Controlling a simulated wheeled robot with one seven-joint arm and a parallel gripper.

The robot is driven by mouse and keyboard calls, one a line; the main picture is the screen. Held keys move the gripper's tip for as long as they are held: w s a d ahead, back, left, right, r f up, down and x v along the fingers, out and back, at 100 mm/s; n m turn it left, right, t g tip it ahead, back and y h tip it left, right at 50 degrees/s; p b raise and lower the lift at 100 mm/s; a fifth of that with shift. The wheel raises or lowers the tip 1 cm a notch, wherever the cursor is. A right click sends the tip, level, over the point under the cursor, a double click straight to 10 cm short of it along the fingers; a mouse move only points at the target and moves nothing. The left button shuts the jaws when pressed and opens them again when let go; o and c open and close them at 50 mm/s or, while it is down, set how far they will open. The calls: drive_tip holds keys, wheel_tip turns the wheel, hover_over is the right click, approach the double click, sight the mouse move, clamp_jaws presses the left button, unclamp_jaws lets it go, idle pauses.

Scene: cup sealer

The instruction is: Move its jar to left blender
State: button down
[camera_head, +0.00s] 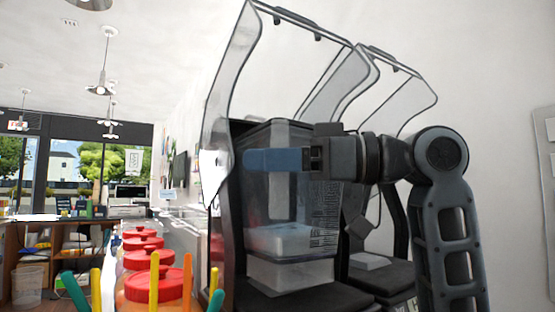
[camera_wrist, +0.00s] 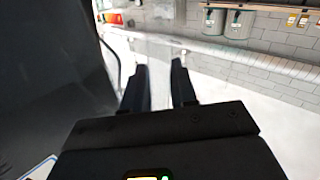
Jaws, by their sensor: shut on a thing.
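A clear, bluish jar (camera_head: 265,205) stands upright inside the left blender (camera_head: 240,275), under its raised clear cover (camera_head: 232,85). It is over the left blender's base; I cannot tell whether its bottom touches it. My gripper (camera_head: 285,160) reaches in from the right and is shut on the jar at its upper part. The exact grip point is unclear through the clear wall. In the wrist view my two dark fingers (camera_wrist: 160,90) show, with only a faint clear surface around them. The right blender (camera_head: 385,275) stands behind to the right, with no jar seen on it, partly hidden by my arm.
Red-lidded containers (camera_head: 150,283) line the counter at left, with colourful sticks (camera_head: 187,280) in front. The raised right cover (camera_head: 405,85) is close above my arm. A white wall stands behind the blenders. Grey canisters (camera_wrist: 238,24) show in the wrist view.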

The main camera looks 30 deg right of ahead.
sight(259, 182)
drive_tip(key=shift+w+f+b, duration=0.25)
drive_tip(key=shift+w+f, duration=0.05)
drive_tip(key=shift+w, duration=0.8)
drive_tip(key=shift+w+f+b, duration=0.2)
drive_tip(key=shift+w+f, duration=0.05)
drive_tip(key=shift+w, duration=0.8)
drive_tip(key=shift+w+d+r+p, duration=0.25)
drive_tip(key=shift+d+r+p, duration=0.05)
drive_tip(key=shift+d+r, duration=0.1)
drive_tip(key=shift+d+r, duration=0.1)
drive_tip(key=shift+d, duration=0.05)
drive_tip(key=shift+w+d+f, duration=0.2)
drive_tip(key=shift+w+f, duration=0.1)
drive_tip(key=shift+f, duration=0.25)
idle(0.8)
drive_tip(key=shift+s+a+f+b, duration=0.15)
drive_tip(key=shift+s+f+b, duration=0.05)
drive_tip(key=shift+f+b, duration=0.25)
drive_tip(key=shift+s+a+f+b, duration=0.1)
drive_tip(key=shift+s+f+b, duration=0.05)
drive_tip(key=shift+f+b, duration=0.25)
idle(0.9)
